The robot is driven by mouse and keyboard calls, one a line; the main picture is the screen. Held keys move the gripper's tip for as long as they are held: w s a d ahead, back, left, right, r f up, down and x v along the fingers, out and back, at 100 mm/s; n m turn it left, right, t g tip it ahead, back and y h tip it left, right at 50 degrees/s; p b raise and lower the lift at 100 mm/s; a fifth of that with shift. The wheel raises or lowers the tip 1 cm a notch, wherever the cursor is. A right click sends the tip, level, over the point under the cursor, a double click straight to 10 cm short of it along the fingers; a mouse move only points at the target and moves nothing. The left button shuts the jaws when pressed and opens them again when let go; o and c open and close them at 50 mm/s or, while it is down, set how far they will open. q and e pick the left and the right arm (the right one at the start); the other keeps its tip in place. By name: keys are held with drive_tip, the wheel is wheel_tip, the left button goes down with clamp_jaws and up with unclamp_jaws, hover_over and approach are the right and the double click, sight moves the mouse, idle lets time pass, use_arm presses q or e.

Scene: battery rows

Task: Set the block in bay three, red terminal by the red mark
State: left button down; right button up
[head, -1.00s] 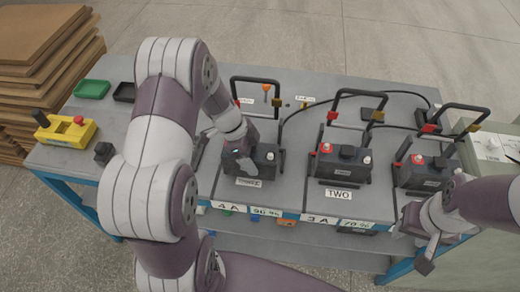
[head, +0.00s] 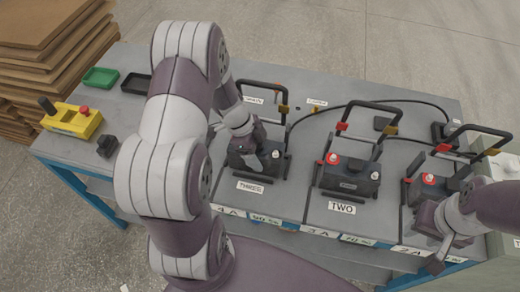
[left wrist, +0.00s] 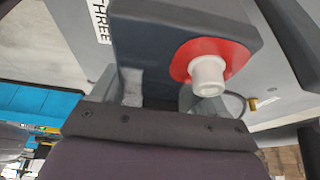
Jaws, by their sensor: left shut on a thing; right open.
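The dark block (head: 270,167) is in bay three, behind the label THREE (head: 250,188). My left gripper (head: 248,158) is shut on it from above and covers part of its top. In the left wrist view the block (left wrist: 150,35) shows a red terminal (left wrist: 185,58) with a pale post, right of the jaws (left wrist: 160,95). A pale post shows at the block's right in the head view. I cannot tell whether the block rests fully on the bay floor. Bay three's red mark is hidden behind my arm. My right gripper (head: 440,245) is open and empty by the front of the right bay.
Bay two holds a seated block (head: 350,178) with its red terminal at left. Another block (head: 432,188) stands in the right bay. Raised handle frames and black cables stand behind the blocks. A yellow box (head: 72,120) and green tray (head: 100,78) are at the left.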

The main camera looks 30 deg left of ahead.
use_arm(q)
drive_tip(key=shift+c, duration=2.2)
unclamp_jaws()
drive_tip(key=shift+f, duration=0.1)
drive_tip(key=o, duration=0.4)
drive_tip(key=shift+d, duration=0.1)
drive_tip(key=shift+r+p, duration=0.3)
drive_tip(key=shift+r, duration=0.05)
drive_tip(key=shift+s+a+r+b, duration=0.1)
drive_tip(key=shift+a+r+b, duration=0.05)
drive_tip(key=shift+a+b, duration=0.25)
drive_tip(key=shift+s+a+r+b, duration=0.1)
drive_tip(key=shift+a+b, duration=0.15)
drive_tip(key=shift+a, duration=0.2)
drive_tip(key=s+a, duration=0.1)
drive_tip(key=a, duration=0.2)
drive_tip(key=a+b, duration=0.1)
drive_tip(key=a, duration=0.3)
drive_tip(key=s+a+b, duration=0.1)
drive_tip(key=a, duration=0.2)
drive_tip(key=shift+s+a+r, duration=0.15)
drive_tip(key=shift+s+a, duration=0.1)
drive_tip(key=shift+s, duration=0.05)
drive_tip(key=shift+o, duration=0.2)
